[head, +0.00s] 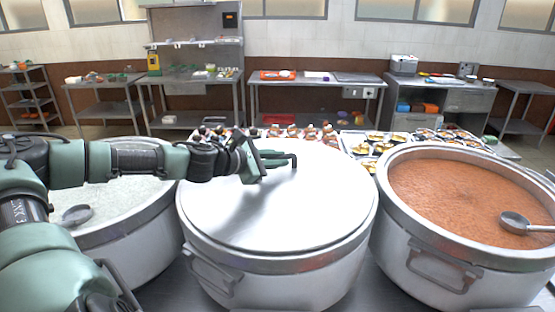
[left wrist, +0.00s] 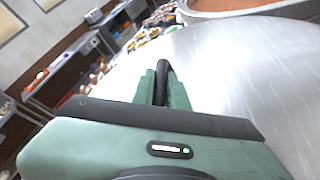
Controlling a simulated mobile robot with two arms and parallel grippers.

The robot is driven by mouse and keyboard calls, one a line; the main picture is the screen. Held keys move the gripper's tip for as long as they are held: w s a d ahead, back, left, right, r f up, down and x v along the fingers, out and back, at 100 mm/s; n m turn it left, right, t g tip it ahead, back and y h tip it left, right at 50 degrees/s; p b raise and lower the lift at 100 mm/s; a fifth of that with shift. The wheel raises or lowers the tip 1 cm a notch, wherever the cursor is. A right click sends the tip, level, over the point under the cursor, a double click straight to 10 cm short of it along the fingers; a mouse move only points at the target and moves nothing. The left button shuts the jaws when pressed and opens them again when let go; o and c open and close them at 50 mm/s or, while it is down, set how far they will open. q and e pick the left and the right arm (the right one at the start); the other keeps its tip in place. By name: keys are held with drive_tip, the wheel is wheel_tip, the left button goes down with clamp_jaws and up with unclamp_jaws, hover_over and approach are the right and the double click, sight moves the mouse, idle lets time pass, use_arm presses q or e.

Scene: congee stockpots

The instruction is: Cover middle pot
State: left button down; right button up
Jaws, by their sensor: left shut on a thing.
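The middle pot (head: 262,275) is a big steel stockpot in the head view. A flat steel lid (head: 320,205) lies over its top, and I see no clear gap at the rim. The lid's dark handle (head: 283,160) stands near its far side. My left gripper (head: 268,163) is shut on this handle from the left. In the left wrist view the fingers (left wrist: 162,88) pinch the dark handle (left wrist: 163,70), with the lid (left wrist: 235,75) filling the right side. My right gripper is not in view.
The left pot (head: 150,245) holds pale congee and a ladle (head: 76,215), partly behind my left arm. The right pot (head: 430,265) holds orange-brown food and a ladle (head: 520,224). Trays of small dishes (head: 375,145) stand behind the pots. Steel work tables line the back wall.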

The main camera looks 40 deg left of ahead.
use_arm(q)
drive_tip(key=shift+r, duration=0.15)
drive_tip(key=c, duration=1.3)
unclamp_jaws()
drive_tip(key=shift+s+f, duration=0.1)
drive_tip(key=shift+f, duration=0.1)
drive_tip(key=shift+s+b, duration=0.1)
drive_tip(key=shift+b, duration=0.35)
drive_tip(key=b+v, duration=0.5)
drive_tip(key=v, duration=0.2)
drive_tip(key=shift+s+r, duration=0.25)
drive_tip(key=shift+s, duration=0.05)
